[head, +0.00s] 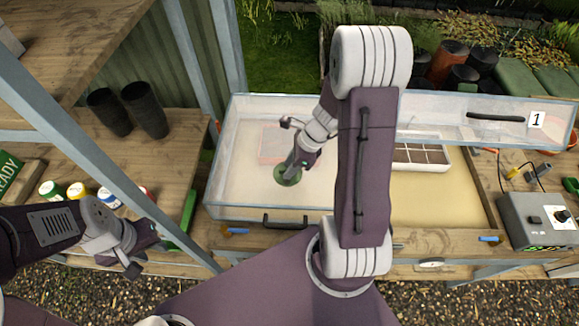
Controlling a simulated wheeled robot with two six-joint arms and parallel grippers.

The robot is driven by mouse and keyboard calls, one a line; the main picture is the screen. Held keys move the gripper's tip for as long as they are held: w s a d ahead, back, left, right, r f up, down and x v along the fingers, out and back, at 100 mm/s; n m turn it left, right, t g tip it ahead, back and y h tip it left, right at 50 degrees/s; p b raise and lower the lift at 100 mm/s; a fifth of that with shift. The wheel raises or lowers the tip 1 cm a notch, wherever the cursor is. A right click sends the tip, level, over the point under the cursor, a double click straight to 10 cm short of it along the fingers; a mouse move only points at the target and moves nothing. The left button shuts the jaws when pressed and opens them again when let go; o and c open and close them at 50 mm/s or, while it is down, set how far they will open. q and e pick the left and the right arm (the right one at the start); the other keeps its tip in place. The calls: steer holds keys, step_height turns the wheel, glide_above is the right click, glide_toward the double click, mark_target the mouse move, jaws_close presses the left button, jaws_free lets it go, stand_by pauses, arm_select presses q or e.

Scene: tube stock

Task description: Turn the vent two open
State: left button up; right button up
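A round green vent disc (288,178) shows on the left part of the clear bench cover (235,160). No number is readable beside it, so I cannot tell from a label that it is vent two. My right gripper (286,149) is over that cover with its fingers apart; one finger overlaps the disc in the view. I cannot tell whether it touches it. The disc's turned position is too small to read. My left gripper (148,250) is open and empty at the lower left, away from the cover.
The other cover (440,131), labelled 1, is tilted up at right with a dark handle. Below it are a seed tray (420,156) and sand (440,200). A grey control box (525,228) stands at right; black pots (145,110) stand at left. My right arm hides the middle.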

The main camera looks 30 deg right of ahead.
steer(key=shift+s, duration=0.2)
steer(key=shift+w+a, duration=0.1)
steer(key=shift+w, duration=0.1)
jaws_close()
steer(key=shift+r+n, duration=0.1)
steer(key=shift+n, duration=0.2)
steer(key=n+g+p, duration=0.1)
steer(key=n+p, duration=0.1)
steer(key=shift+w+r+n, duration=0.1)
steer(key=shift+n, duration=0.2)
steer(key=n+g+p, duration=0.2)
steer(key=n, duration=0.2)
steer(key=shift+w+n, duration=0.1)
steer(key=shift+n, duration=0.2)
steer(key=n+p, duration=0.1)
steer(key=n, duration=0.1)
steer(key=n+g, duration=0.1)
steer(key=n, duration=0.1)
steer(key=shift+w+g+p, duration=0.1)
steer(key=shift+g+p, duration=0.2)
steer(key=shift+p, duration=0.05)
steer(key=n, duration=0.3)
steer(key=n+g+h, duration=0.1)
steer(key=n, duration=0.2)
steer(key=shift+w+h+p, duration=0.1)
steer(key=shift+h+p, duration=0.2)
steer(key=shift+n+g, duration=0.3)
